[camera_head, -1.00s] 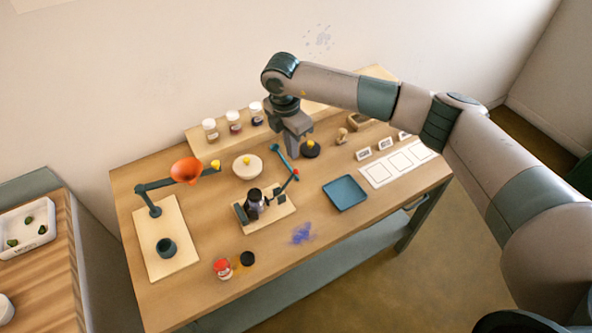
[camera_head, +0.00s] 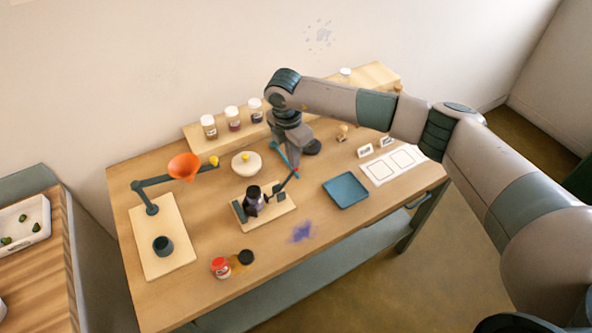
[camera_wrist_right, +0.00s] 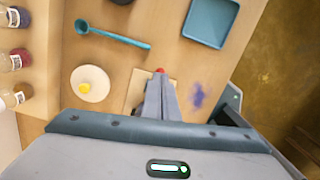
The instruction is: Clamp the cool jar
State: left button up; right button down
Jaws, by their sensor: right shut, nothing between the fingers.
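A jar with a black lid and dark purple contents (camera_head: 254,202) stands upright in a clamp on a small wooden board (camera_head: 276,217). Grey jaw blocks are beside it; whether they press on it I cannot tell. The clamp's dark lever slants up to the right and ends in a red knob (camera_head: 296,174). My right gripper (camera_head: 299,160) is shut and empty, just above or at this knob. In the wrist view its fingertips (camera_wrist_right: 160,78) are right at the red knob (camera_wrist_right: 160,70) and hide the jar; contact is unclear. My left gripper is not in view.
A blue tray (camera_head: 345,190) lies right of the clamp, with a purple stain (camera_head: 302,231) in front.

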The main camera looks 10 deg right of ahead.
jog(key=shift+f, duration=0.5)
